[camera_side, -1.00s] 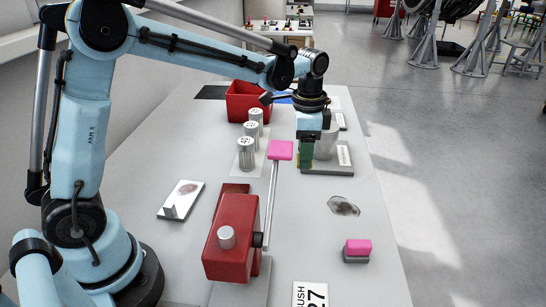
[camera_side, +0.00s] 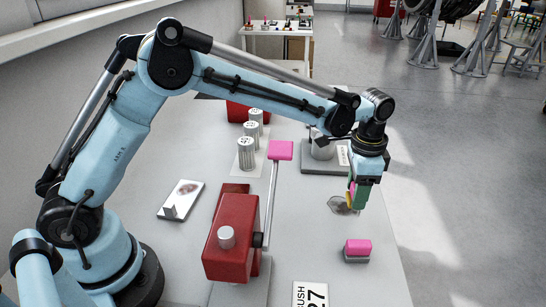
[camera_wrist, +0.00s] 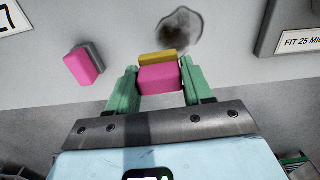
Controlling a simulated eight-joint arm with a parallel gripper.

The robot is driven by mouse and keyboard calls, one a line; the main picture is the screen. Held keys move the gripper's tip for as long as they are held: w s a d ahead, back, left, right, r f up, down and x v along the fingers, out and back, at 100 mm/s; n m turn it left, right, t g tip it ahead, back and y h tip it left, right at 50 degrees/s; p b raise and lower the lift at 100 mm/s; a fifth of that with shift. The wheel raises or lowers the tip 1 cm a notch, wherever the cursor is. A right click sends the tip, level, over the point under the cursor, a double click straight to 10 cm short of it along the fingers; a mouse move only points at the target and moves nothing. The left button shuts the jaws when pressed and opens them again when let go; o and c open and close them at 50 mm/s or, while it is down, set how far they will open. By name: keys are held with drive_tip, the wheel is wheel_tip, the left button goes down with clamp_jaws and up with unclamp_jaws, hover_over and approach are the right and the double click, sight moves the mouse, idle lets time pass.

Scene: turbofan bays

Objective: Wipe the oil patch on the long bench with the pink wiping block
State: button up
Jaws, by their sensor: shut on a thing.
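My gripper (camera_side: 356,197) is shut on a pink block with a yellow underside, taken to be the pink wiping block (camera_wrist: 160,78). Its green fingers grip it from both sides in the wrist view. The dark oil patch (camera_side: 341,205) lies on the long bench (camera_side: 311,235), partly hidden behind my gripper in the side view.
A second pink block on a grey base (camera_side: 357,248) stands nearer on the bench. A red fixture (camera_side: 230,238) has a lever with a pink pad (camera_side: 281,150).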

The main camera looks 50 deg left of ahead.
sight(348, 197)
wheel_tip(348, 197, down, 4)
drive_tip(key=shift+f, duration=0.15)
drive_tip(key=shift+w+a, duration=0.25)
drive_tip(key=shift+a, duration=0.05)
drive_tip(key=shift+w+a+f, duration=0.2)
drive_tip(key=shift+w+a, duration=0.6)
drive_tip(key=shift+w, duration=0.05)
drive_tip(key=shift+w+a, duration=1.3)
drive_tip(key=shift+s+d, duration=2.3)
drive_tip(key=shift+s, duration=0.25)
drive_tip(key=shift+s+a, duration=0.15)
drive_tip(key=shift+a, duration=0.7)
drive_tip(key=shift+w+a, duration=2.3)
drive_tip(key=shift+s+d, duration=2.5)
drive_tip(key=shift+d, duration=0.05)
drive_tip(key=shift+s+d+r, duration=0.15)
wheel_tip(348, 197, up, 8)
